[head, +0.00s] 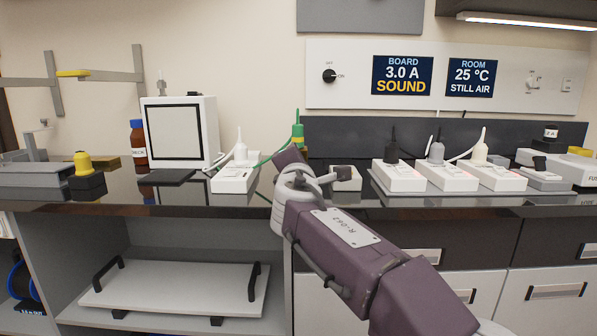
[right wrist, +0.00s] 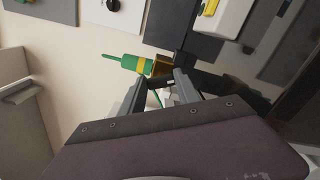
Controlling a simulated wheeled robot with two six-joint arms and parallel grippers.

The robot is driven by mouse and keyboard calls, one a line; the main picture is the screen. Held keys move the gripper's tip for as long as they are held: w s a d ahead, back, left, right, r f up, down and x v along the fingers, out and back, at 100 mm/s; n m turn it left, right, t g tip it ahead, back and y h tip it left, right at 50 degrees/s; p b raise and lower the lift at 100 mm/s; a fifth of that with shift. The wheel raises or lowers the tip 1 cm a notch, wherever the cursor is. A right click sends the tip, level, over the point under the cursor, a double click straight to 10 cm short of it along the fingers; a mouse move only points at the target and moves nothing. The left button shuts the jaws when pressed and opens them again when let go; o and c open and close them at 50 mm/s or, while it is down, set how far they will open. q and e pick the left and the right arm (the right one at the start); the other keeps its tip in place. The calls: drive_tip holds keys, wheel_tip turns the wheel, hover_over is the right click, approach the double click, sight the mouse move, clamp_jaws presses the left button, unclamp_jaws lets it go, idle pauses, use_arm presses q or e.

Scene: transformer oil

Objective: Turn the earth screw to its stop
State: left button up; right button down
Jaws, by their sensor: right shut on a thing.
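In the head view my right arm hides the fingertips and the screw. My left gripper is not in view.
A white box with a white plug (head: 235,178) stands left of my arm, before a framed screen unit (head: 184,130). Several white boxes with plugs (head: 399,178) stand to the right. A panel display (head: 403,75) reads BOARD 3.0 A SOUND. Low open shelving lies under the bench.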

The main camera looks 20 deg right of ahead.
drive_tip(key=m+b, duration=0.1)
drive_tip(key=m, duration=0.1)
drive_tip(key=m+b, duration=0.1)
drive_tip(key=m, duration=0.1)
drive_tip(key=m+b, duration=0.2)
drive_tip(key=shift+f+m, duration=0.3)
drive_tip(key=shift+f, duration=0.05)
drive_tip(key=m+b, duration=0.2)
drive_tip(key=m, duration=0.2)
drive_tip(key=shift+m, duration=0.4)
drive_tip(key=shift+r+m, duration=0.1)
drive_tip(key=shift+m, duration=0.2)
drive_tip(key=c, duration=0.9)
unclamp_jaws()
drive_tip(key=b+v, duration=0.1)
drive_tip(key=v, duration=0.8)
